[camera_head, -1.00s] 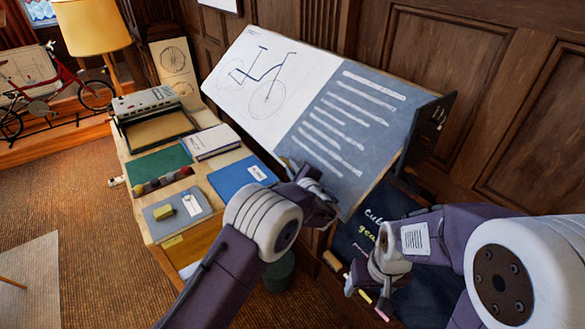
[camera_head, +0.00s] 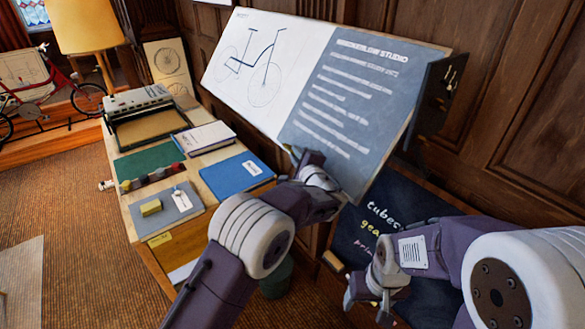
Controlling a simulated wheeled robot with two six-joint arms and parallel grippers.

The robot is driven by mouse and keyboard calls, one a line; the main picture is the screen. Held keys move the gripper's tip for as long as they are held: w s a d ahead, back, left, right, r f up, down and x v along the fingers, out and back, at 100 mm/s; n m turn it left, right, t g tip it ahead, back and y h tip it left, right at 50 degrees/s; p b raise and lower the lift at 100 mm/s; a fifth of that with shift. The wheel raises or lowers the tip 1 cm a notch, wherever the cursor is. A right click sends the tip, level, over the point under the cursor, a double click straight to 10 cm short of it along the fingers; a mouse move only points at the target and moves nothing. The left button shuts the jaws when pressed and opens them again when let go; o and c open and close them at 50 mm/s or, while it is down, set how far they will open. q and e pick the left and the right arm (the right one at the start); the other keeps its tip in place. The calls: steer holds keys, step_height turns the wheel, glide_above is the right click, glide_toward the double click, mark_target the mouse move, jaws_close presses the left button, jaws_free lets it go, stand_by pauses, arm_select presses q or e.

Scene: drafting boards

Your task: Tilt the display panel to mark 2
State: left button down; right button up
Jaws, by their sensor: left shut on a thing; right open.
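The display panel (camera_head: 311,103) is a wide tilted board, white with a bicycle drawing on its left half and slate blue with lines of text on its right half. My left gripper (camera_head: 298,160) is at the panel's lower edge, shut on it; the fingertips are partly hidden by my wrist. A dark side bracket (camera_head: 441,93) with small light marks stands at the panel's right end; I cannot read which mark the panel is at. My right gripper (camera_head: 368,302) is open and empty, low in front of the chalkboard.
A wooden desk (camera_head: 200,178) at left holds a typewriter-like machine (camera_head: 138,100), books, a blue folder (camera_head: 236,176) and a grey pad with a yellow block (camera_head: 151,207). A chalkboard (camera_head: 375,222) with coloured writing is below the panel. A wood-panelled wall stands behind.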

arm_select(q)
steer(key=shift+w+d+f, duration=0.1)
steer(key=shift+d+f, duration=0.1)
steer(key=shift+f, duration=0.3)
steer(key=shift+r, duration=0.1)
arm_select(e)
steer(key=shift+f, duration=0.75)
arm_select(q)
steer(key=c, duration=1.7)
jaws_free()
steer(key=shift+o, duration=1.1)
steer(key=shift+r, duration=0.15)
arm_select(e)
steer(key=shift+s, duration=0.1)
